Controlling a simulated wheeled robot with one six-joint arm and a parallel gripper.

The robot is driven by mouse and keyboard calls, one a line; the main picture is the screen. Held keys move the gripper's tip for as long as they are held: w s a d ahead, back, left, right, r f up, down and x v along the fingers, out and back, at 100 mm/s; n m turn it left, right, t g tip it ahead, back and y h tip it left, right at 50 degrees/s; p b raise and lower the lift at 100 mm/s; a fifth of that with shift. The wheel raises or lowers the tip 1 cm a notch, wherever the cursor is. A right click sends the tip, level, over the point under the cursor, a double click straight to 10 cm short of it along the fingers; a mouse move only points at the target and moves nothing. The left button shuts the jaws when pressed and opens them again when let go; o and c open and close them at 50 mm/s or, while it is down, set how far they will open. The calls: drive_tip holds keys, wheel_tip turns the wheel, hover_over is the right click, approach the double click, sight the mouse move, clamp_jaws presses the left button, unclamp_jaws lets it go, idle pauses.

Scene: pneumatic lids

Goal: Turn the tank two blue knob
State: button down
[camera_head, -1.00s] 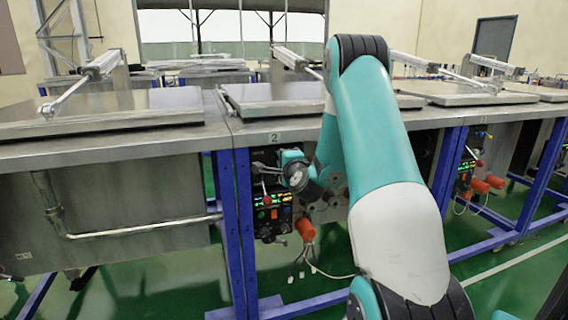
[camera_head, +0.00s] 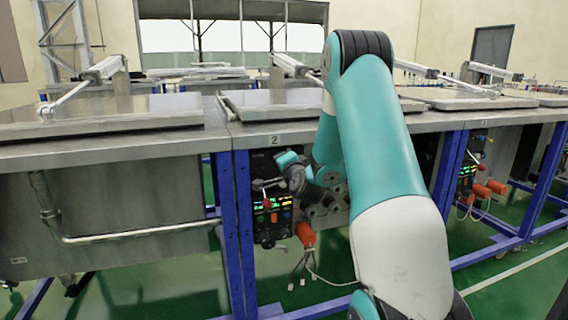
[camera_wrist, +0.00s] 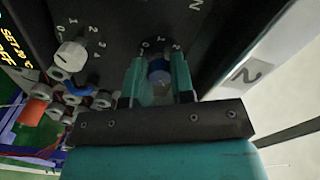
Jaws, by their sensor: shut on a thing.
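The blue knob (camera_wrist: 159,66) shows in the wrist view between the two teal fingers of my gripper (camera_wrist: 160,78). The fingers are shut on it, one on each side. Scale marks 0, 1 and 2 curve around the knob on the dark panel. In the head view, tank two (camera_head: 275,106) carries a "2" label on its front edge, above its control panel (camera_head: 264,222). My wrist is in front of that panel's upper part. My fingertips and the blue knob cannot be made out there.
A white knob (camera_wrist: 70,54) with its own numbered scale sits beside the blue one. The panel has lit displays and small levers. Orange plugs (camera_head: 305,235) with cables hang beside it. A blue table leg (camera_head: 245,235) stands close on the left.

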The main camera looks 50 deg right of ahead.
drive_tip(key=shift+a+f, duration=0.1)
drive_tip(key=c, duration=1)
unclamp_jaws()
drive_tip(key=shift+b+v, duration=8.7)
drive_tip(key=shift+b, duration=0.25)
